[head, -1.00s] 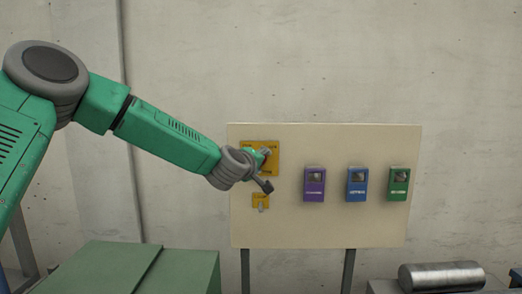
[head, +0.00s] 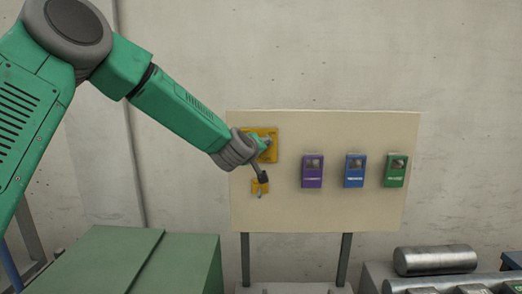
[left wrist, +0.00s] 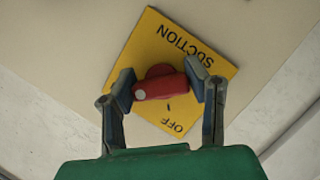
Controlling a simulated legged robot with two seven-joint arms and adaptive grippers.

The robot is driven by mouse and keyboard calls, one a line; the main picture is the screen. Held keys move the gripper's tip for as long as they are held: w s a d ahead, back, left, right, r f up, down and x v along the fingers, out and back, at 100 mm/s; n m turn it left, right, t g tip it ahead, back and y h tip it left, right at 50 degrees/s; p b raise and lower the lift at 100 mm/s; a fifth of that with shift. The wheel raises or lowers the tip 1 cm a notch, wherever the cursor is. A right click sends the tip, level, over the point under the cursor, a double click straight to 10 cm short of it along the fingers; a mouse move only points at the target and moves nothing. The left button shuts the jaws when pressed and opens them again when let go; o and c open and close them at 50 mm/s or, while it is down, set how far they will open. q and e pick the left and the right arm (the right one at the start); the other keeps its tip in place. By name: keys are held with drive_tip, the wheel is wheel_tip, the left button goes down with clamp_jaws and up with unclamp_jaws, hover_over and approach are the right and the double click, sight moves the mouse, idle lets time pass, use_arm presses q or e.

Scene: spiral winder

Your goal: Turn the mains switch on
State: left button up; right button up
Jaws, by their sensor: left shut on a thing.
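A yellow plate (left wrist: 218,65) with a red rotary switch (left wrist: 165,84) is on the board; it also shows in the head view (head: 271,134), partly covered by my gripper. Its black lettering reads "SUCTION" and "OFF", upside down in the wrist view. My left gripper (left wrist: 168,86) has a finger on each side of the red handle and is shut on it. In the head view the left gripper (head: 265,160) is at the board's upper left. My right gripper is in neither view.
The cream board (head: 330,210) also carries a small yellow plate (head: 256,187) below the gripper and purple (head: 312,172), blue (head: 354,172) and green (head: 394,172) boxes to the right. A green cabinet (head: 130,262) stands at the lower left, a metal roller (head: 435,260) at the lower right.

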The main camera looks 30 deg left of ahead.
use_arm(q)
drive_tip(key=o, duration=1.2)
drive_tip(key=shift+s+f, duration=0.1)
drive_tip(key=shift+f, duration=0.35)
drive_tip(key=shift+c, duration=0.2)
drive_tip(key=shift+r, duration=0.1)
drive_tip(key=shift+r, duration=0.15)
drive_tip(key=shift+s+d+r, duration=0.1)
drive_tip(key=shift+s+r, duration=0.05)
drive_tip(key=shift+s, duration=0.25)
drive_tip(key=v, duration=1)
drive_tip(key=shift+s, duration=0.4)
